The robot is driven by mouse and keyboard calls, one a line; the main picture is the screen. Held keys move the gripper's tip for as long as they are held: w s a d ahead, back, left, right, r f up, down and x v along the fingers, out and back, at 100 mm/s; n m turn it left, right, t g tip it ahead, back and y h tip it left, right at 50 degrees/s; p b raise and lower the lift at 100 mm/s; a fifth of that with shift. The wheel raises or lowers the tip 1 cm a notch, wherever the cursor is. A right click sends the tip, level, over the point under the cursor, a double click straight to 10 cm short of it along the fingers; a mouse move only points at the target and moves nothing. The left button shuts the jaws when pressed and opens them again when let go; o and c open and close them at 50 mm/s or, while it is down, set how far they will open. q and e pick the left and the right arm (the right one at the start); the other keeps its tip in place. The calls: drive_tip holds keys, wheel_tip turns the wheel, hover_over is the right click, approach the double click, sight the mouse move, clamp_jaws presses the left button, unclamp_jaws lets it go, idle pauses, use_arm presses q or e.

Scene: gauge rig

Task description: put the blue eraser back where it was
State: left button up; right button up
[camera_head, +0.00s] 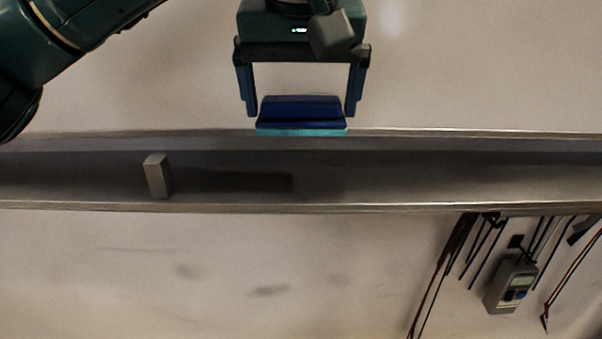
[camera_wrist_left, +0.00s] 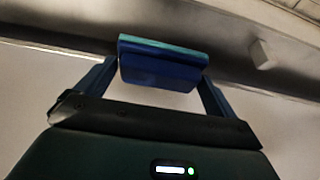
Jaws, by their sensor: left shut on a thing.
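The blue eraser (camera_head: 302,112) has a dark blue body and a light blue strip along one long side. My left gripper (camera_head: 301,108) is shut on it, with one finger at each end. The eraser shows between the fingers in the left wrist view too (camera_wrist_left: 162,66). In the head view it overlaps the upper edge of a grey metal tray (camera_head: 420,185). I cannot tell whether it touches the tray. My right gripper is not in view.
A small grey block (camera_head: 157,176) stands in the tray, left of the eraser; it also shows in the wrist view (camera_wrist_left: 262,54). A dark shadow lies right of it. A grey meter (camera_head: 510,286) and several dark leads hang at the lower right. The tray's right part is clear.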

sight(301, 121)
use_arm(q)
drive_tip(key=f, duration=0.4)
drive_tip(key=shift+s+f+b, duration=0.3)
drive_tip(key=shift+f, duration=0.05)
wheel_tip(301, 121, down, 5)
drive_tip(key=shift+r, duration=0.1)
drive_tip(key=o, duration=0.6)
drive_tip(key=v, duration=1.2)
drive_tip(key=shift+p, duration=0.3)
